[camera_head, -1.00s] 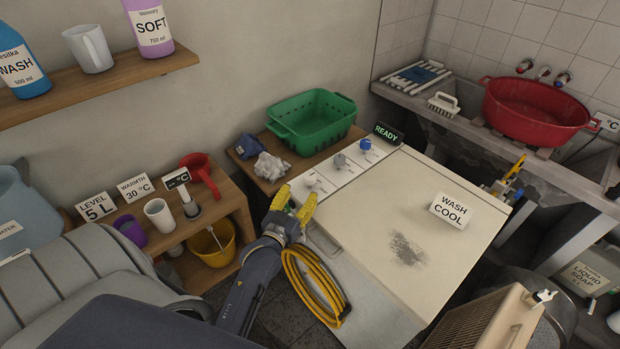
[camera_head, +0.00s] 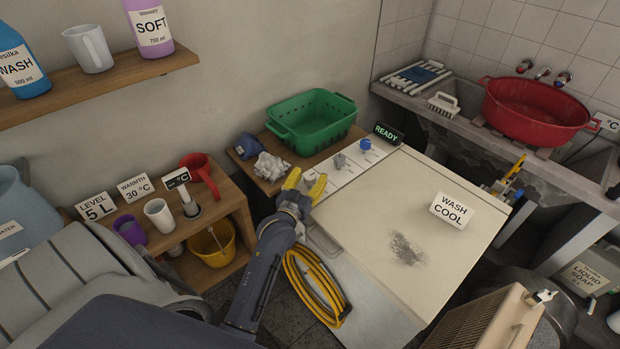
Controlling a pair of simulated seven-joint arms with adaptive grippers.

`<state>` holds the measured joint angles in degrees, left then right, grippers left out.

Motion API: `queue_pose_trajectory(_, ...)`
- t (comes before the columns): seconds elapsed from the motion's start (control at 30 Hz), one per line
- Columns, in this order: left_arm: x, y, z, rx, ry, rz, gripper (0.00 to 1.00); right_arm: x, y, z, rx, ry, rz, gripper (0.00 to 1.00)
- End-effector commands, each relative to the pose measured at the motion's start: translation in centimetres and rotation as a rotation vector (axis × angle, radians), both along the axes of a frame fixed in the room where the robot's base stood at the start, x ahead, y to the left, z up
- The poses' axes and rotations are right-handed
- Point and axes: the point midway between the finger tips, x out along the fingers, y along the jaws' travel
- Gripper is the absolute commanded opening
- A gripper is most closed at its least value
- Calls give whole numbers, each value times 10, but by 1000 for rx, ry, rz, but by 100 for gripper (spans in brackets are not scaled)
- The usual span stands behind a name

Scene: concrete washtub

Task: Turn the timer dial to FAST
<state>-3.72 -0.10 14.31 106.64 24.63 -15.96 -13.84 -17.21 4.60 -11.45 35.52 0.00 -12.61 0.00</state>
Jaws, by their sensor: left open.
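The white washer's control strip (camera_head: 353,160) carries small dials along its left edge. A grey dial (camera_head: 340,160) is in its middle and a blue dial (camera_head: 366,145) at its far end. The dial markings are too small to read, so I cannot tell which is the timer or where it points. My left gripper (camera_head: 306,181) has yellow fingers, open, over the strip's near end. A pale dial there is mostly hidden by the fingers, and I cannot tell whether they touch it.
A READY sign (camera_head: 389,133) stands behind the strip. A WASH COOL card (camera_head: 453,210) is on the washer lid. A green basket (camera_head: 312,121) and crumpled cloth (camera_head: 271,167) sit beyond the gripper. A yellow hose (camera_head: 317,290) hangs at the washer's near side.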

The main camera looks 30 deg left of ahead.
Motion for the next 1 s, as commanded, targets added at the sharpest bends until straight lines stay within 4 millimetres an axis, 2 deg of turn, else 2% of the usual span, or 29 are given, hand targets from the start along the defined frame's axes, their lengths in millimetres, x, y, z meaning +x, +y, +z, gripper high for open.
queue_pose_trajectory(0.07,0,0,0,0,0,0,59,0,0,0,0,0,0,44)
queue_pose_trajectory(0.57,0,0,1,0,-1,0,1,0,0,0,0,-1,0,44)
queue_pose_trajectory(1.0,0,1,2,6,-4,-61,0,1,0,0,0,-1,0,44)
